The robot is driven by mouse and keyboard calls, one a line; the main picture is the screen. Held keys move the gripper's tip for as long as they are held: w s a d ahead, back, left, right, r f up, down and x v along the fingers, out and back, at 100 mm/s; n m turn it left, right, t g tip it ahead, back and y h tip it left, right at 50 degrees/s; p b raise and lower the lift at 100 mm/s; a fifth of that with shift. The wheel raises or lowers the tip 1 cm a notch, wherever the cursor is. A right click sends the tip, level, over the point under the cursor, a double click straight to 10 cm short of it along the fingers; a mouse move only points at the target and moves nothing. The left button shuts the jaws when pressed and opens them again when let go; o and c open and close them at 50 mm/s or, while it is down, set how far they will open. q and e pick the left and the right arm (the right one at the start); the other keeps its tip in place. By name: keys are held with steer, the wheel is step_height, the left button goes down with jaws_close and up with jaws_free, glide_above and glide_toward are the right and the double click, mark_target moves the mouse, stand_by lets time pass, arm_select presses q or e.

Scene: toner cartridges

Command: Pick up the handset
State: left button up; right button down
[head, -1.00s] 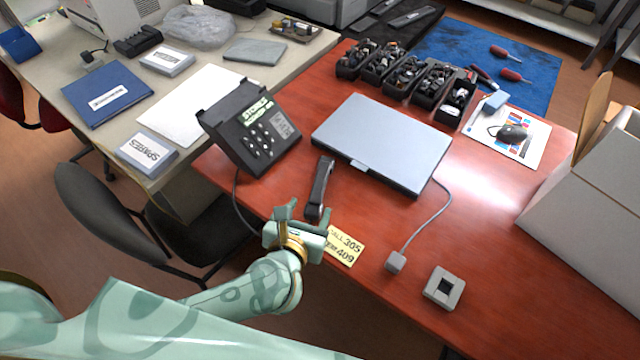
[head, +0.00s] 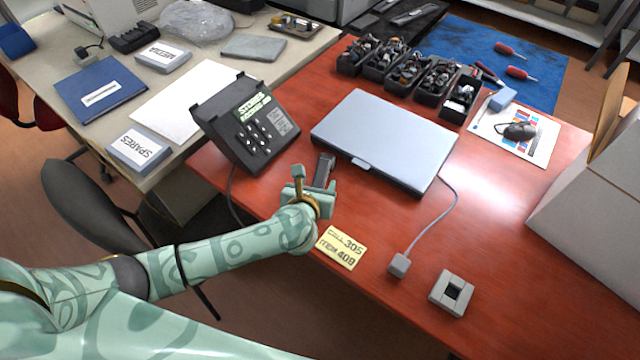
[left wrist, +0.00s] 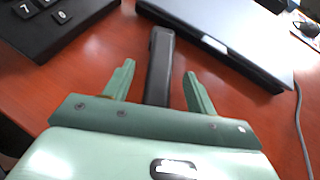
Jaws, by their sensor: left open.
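The handset (head: 324,170) is a dark, narrow bar lying on the red-brown desk between the desk phone and the laptop. My left gripper (head: 314,190) is over its near end, which it hides in the head view. In the left wrist view the left gripper (left wrist: 157,84) is open, with one finger on each side of the handset (left wrist: 160,62). I cannot tell whether either finger touches it. The desk phone (head: 245,122) stands tilted to the left of the handset. My right gripper is not in view.
A closed grey laptop (head: 385,138) lies close to the right of the handset. A yellow note (head: 341,247), a cable plug (head: 399,265) and a small grey box (head: 451,292) are nearer the front edge. A cardboard box (head: 592,205) stands at the right.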

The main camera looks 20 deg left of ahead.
arm_select(q)
steer(key=shift+w+f, duration=0.4)
steer(key=shift+w, duration=0.2)
steer(key=shift+r, duration=0.1)
jaws_close()
steer(key=shift+r, duration=0.1)
